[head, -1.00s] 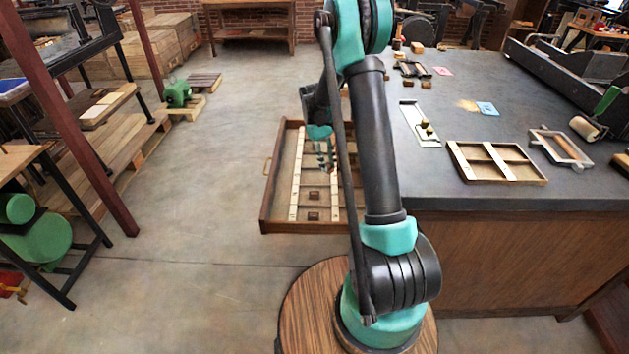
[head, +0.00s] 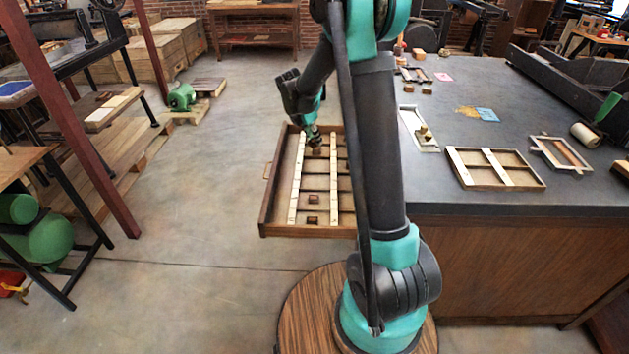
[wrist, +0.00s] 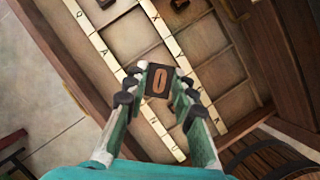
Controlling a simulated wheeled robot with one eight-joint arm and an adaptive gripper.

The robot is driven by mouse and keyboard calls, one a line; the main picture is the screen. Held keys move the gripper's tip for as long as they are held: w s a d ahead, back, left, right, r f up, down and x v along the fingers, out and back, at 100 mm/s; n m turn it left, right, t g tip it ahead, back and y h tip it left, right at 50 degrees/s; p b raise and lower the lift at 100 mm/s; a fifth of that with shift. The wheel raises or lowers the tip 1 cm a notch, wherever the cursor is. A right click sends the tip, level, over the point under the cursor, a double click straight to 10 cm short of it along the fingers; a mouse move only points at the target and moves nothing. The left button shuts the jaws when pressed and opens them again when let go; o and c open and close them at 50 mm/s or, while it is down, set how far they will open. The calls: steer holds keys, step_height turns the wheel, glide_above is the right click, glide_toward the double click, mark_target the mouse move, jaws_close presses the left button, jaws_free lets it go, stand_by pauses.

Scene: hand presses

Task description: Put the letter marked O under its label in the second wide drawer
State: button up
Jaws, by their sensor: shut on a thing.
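The letter block marked O (wrist: 159,81) is brown with a pale orange O, and my gripper (wrist: 157,92) is shut on it. In the head view my gripper (head: 313,140) is over the far part of the open wide drawer (head: 265,215), with a small brown block at its tip. The drawer has several compartments and two pale label strips (head: 297,180). In the wrist view the strips carry small letters, and the drawer's compartments (wrist: 128,33) lie beyond the block. Whether the block touches the drawer floor I cannot tell.
Two brown blocks (head: 313,198) sit in the drawer's near compartments. The dark-topped counter (head: 450,190) stands to the right, bearing a divided tray (head: 500,165), a frame and small blocks. A dark red post (head: 80,120) stands at left. The floor left of the drawer is clear.

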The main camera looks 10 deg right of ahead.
mark_target(317, 181)
step_height(317, 181, down, 18)
steer(key=shift+f, duration=0.15)
stand_by(0.3)
steer(key=o, duration=0.8)
steer(key=shift+f, duration=0.1)
steer(key=v, duration=1.2)
steer(key=s+d+r+m+y, duration=0.1)
steer(key=s+d+r+m, duration=0.25)
steer(key=s+m, duration=0.3)
steer(key=s+d+r+m+y, duration=0.1)
steer(key=s+d+r+m, duration=0.3)
steer(key=s, duration=0.4)
steer(key=s+m, duration=0.4)
steer(key=s, duration=0.2)
steer(key=s+f+m+t+y, duration=0.1)
steer(key=s+m, duration=0.9)
steer(key=s, duration=0.1)
steer(key=shift+s+d+f+t+y, duration=0.3)
steer(key=shift+s+d+y, duration=0.05)
steer(key=shift+d+y, duration=0.05)
